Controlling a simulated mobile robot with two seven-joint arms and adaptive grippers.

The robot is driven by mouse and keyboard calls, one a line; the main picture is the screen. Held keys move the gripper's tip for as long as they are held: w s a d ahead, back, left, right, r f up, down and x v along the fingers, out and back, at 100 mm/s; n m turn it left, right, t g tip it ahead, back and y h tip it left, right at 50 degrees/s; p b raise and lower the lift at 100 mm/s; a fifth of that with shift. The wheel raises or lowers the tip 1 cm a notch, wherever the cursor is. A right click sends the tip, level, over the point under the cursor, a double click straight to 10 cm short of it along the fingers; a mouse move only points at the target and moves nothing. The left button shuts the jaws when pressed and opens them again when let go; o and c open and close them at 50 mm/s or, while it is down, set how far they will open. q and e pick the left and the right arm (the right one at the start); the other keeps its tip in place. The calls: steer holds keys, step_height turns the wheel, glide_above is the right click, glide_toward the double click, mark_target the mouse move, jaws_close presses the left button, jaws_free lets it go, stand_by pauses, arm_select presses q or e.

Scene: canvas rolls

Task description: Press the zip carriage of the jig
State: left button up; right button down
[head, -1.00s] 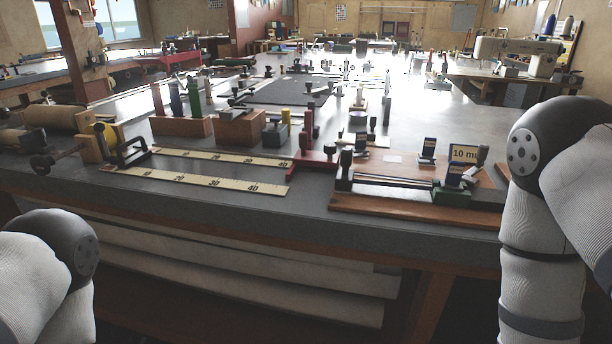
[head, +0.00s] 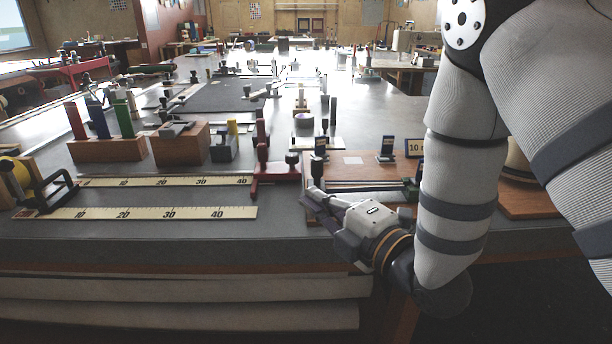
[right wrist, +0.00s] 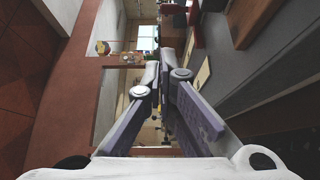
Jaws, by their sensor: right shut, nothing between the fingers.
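The jig is a reddish-brown wooden board (head: 378,165) at the front edge of the table, with metal rails. A black-topped knob (head: 317,168) stands at the jig's left end. My right gripper (head: 308,199) is shut and empty, with its fingertips in front of the jig's left end. I cannot tell if it touches. Its fingers (right wrist: 160,75) also fill the middle of the right wrist view. My left gripper is not in view.
A red clamp (head: 272,178) stands just left of the jig. Two yellow rulers (head: 150,213) lie further left, before wooden blocks (head: 108,150) holding coloured handles. A round-topped item on a board (head: 525,205) is at right.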

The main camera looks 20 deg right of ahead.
mark_target(317, 178)
steer(key=x, duration=0.6)
steer(key=b+x, duration=0.1)
steer(key=x, duration=0.3)
steer(key=shift+f, duration=0.3)
steer(key=d, duration=0.3)
steer(key=shift+s+d+r, duration=0.1)
steer(key=shift+d+r, duration=0.15)
steer(key=shift+r, duration=0.05)
steer(key=shift+d, duration=0.2)
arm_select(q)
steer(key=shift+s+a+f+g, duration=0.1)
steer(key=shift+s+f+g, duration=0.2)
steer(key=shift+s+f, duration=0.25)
